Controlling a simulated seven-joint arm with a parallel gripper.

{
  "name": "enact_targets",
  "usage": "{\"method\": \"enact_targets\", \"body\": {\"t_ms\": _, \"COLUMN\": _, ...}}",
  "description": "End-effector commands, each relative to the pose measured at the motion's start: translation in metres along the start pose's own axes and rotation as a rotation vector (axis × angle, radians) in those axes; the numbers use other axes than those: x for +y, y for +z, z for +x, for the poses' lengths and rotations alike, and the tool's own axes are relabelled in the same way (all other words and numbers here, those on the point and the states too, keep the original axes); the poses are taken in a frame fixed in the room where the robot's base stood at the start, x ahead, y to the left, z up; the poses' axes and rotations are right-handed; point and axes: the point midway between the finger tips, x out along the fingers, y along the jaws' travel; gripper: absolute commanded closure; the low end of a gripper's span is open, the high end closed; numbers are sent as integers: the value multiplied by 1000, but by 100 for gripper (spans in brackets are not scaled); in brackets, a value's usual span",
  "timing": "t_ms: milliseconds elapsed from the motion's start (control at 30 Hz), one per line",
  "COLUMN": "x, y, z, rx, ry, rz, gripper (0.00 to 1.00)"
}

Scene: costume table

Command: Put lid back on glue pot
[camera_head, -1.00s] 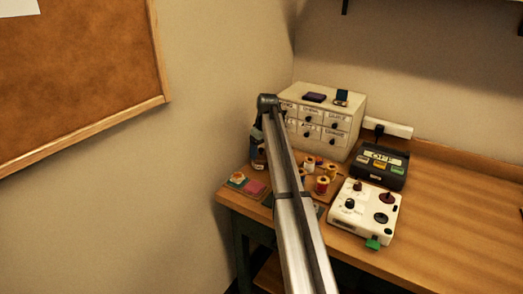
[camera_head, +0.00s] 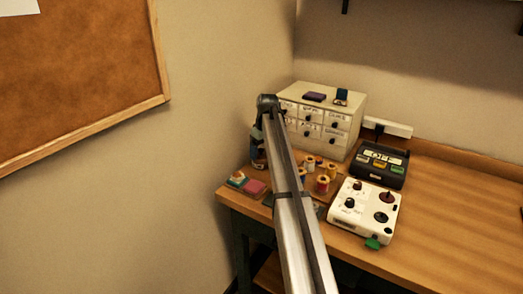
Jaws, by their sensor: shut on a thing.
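My gripper (camera_head: 257,155) hangs below my wrist, just left of my arm, over the back left of the table. It is small and dark here, and partly hidden by my arm. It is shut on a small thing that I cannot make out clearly. I cannot make out the glue pot or its lid for certain; the area below and behind my gripper and arm is partly hidden.
The wooden table (camera_head: 445,225) has free room at right. A labelled drawer cabinet (camera_head: 350,118) stands behind my arm. Colored pads (camera_head: 255,187) lie at the left edge. Thread spools (camera_head: 323,184), a white knobbed box (camera_head: 365,212) and a black device (camera_head: 378,165) stand right of my arm.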

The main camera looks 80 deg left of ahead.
Motion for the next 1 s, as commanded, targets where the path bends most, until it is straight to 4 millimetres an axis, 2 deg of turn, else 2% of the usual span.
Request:
{"method": "enact_targets", "body": {"t_ms": 100, "x": 0, "y": 0, "z": 0, "rx": 0, "ry": 0, "rz": 0, "gripper": 53}}
{"method": "enact_targets", "body": {"t_ms": 133, "x": 0, "y": 0, "z": 0, "rx": 0, "ry": 0, "rz": 0, "gripper": 21}}
{"method": "enact_targets", "body": {"t_ms": 333, "x": 0, "y": 0, "z": 0, "rx": 0, "ry": 0, "rz": 0, "gripper": 1}}
{"method": "enact_targets", "body": {"t_ms": 767, "x": 0, "y": 0, "z": -1, "rx": 0, "ry": 0, "rz": 0, "gripper": 0}}
{"method": "enact_targets", "body": {"t_ms": 1000, "x": 0, "y": -2, "z": -9, "rx": 0, "ry": 0, "rz": 0, "gripper": 0}}
